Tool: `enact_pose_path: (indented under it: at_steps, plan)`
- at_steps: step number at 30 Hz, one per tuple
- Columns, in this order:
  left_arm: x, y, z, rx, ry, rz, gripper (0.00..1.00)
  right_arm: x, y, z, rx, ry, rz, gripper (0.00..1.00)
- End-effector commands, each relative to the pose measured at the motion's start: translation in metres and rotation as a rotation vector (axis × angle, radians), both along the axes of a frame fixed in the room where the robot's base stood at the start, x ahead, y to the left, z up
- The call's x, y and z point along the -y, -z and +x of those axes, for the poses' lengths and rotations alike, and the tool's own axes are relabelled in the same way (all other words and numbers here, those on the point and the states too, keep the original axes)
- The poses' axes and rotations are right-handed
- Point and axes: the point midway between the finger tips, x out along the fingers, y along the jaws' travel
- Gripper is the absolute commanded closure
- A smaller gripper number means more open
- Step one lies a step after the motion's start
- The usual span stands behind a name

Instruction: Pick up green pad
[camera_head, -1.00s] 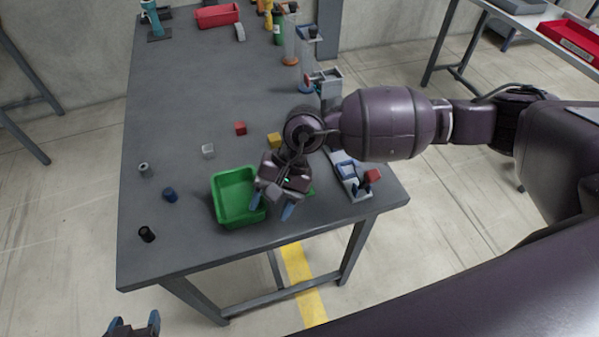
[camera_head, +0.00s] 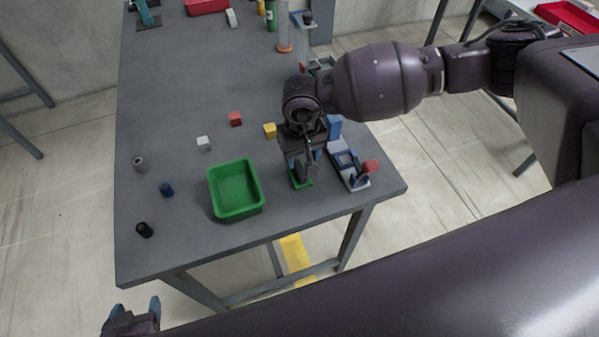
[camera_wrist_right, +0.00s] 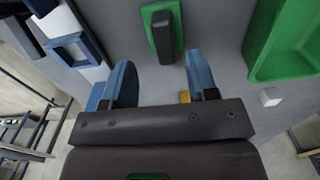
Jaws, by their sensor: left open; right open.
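The green pad (camera_head: 301,184) lies on the grey table, mostly hidden under my right gripper in the head view. In the right wrist view the green pad (camera_wrist_right: 147,25) shows a dark grey raised bar along its middle. My right gripper (camera_wrist_right: 159,68) is open and empty, its two blue fingers spread, with the pad just beyond and roughly between the fingertips. In the head view my right gripper (camera_head: 302,168) points down over the pad. My left gripper (camera_head: 132,316) is open, low at the left, off the table's front edge.
A green bin (camera_head: 236,212) stands left of the pad. A grey and blue fixture (camera_head: 345,160) with a red block (camera_head: 370,166) is close on the right. A yellow cube (camera_head: 269,130), red cube (camera_head: 235,119) and white cube (camera_head: 203,143) lie behind. Small cylinders (camera_head: 166,189) are at the left.

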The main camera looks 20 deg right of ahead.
Motion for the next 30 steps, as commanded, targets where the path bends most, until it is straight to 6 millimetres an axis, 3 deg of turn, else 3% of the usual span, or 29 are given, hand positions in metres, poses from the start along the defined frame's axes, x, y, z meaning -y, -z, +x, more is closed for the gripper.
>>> enact_pose_path:
  at_steps: [11,21,30]
  plan:
    - [0.001,-0.005,0.003,0.009,0.002,0.0,0.31,-0.006,0.045,-0.003,-0.002,0.0,0.001,0.47]
    - [0.0,-0.004,0.003,0.007,0.001,0.0,0.31,-0.006,0.05,-0.003,0.0,0.0,0.001,0.48]
    - [0.0,-0.001,-0.002,-0.003,-0.002,0.0,0.31,-0.006,0.049,-0.003,0.0,0.0,0.001,0.94]
